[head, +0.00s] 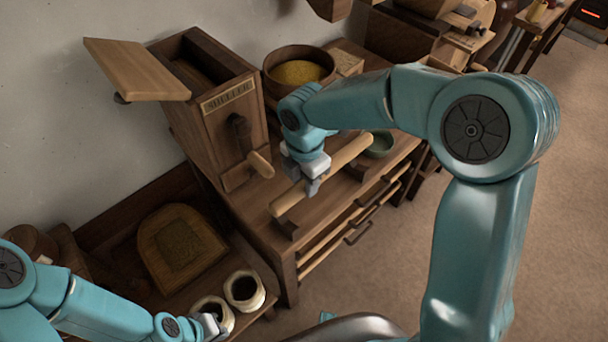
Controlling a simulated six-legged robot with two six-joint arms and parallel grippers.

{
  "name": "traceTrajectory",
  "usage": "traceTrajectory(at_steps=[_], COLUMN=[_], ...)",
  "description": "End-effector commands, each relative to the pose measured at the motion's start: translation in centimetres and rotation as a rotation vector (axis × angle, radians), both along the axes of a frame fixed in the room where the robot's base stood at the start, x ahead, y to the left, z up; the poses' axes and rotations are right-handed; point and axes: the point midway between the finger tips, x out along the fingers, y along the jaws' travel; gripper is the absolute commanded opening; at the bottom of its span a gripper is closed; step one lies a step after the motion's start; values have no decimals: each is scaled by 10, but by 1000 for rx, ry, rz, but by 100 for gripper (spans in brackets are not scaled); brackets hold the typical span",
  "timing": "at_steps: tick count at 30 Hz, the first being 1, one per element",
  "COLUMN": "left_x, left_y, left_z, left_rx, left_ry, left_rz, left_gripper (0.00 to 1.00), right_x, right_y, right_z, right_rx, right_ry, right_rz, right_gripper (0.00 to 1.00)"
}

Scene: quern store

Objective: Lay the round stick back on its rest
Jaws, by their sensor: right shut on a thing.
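The round stick (343,158) is a pale wooden rod, lying slantwise over the front part of the wooden cabinet top. My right gripper (313,186) comes down on it from above and is shut around its middle. A dark wooden rest shows as a small block (287,228) under the stick's near left end and another (355,172) towards its far end. I cannot tell whether the stick touches these blocks or hangs just above them. My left gripper (214,328) is low at the bottom, beside the small sacks; its fingers are too small to read.
A wooden sheller box (228,110) with a crank and raised lid stands left of the stick. A bowl of yellow grain (300,70) stands behind, and a small green bowl (380,144) near the far end. Open sacks (245,290) stand lower left. Floor to the right is clear.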

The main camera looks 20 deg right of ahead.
Motion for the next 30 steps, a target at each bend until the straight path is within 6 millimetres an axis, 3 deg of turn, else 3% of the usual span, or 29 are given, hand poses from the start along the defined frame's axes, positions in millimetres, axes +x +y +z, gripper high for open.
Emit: traceTrajectory(at_steps=[9,16,29,30], left_x=[0,0,0,0], left_y=[0,0,0,0], left_z=[-36,-51,-55,-55], left_rx=[0,0,0,0], left_ry=[0,0,0,0], left_rz=[0,0,0,0], left_gripper=[0,0,0,0], right_x=[0,3,4,4], right_y=[-1,-2,-2,-2], right_z=[-39,-61,-68,-68], right_rx=[0,1,-1,-1], right_ry=[-1,-2,-1,-1], right_rz=[-1,-2,-2,-2], right_gripper=[0,0,0,44])
